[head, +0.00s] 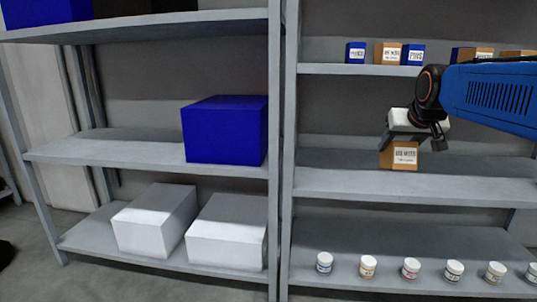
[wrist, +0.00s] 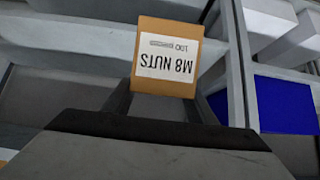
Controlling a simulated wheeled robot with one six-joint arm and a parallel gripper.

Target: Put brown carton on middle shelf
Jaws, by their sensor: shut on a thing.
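The brown carton (head: 402,155) with a white label is at the middle shelf (head: 420,186) of the right rack in the head view. In the wrist view the carton (wrist: 167,60) shows its label "M8 NUTS, 100" upside down, between the two fingers. My gripper (head: 403,138) reaches in from the right above the carton and is shut on it; it also shows in the wrist view (wrist: 165,95). The carton looks upright. I cannot tell whether its base touches the shelf or hangs just above it.
Small blue and brown cartons (head: 388,53) stand on the upper right shelf. Several white-lidded jars (head: 411,268) line the lower right shelf. The left rack holds a large blue box (head: 225,130) and two white boxes (head: 227,231). The middle right shelf is otherwise clear.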

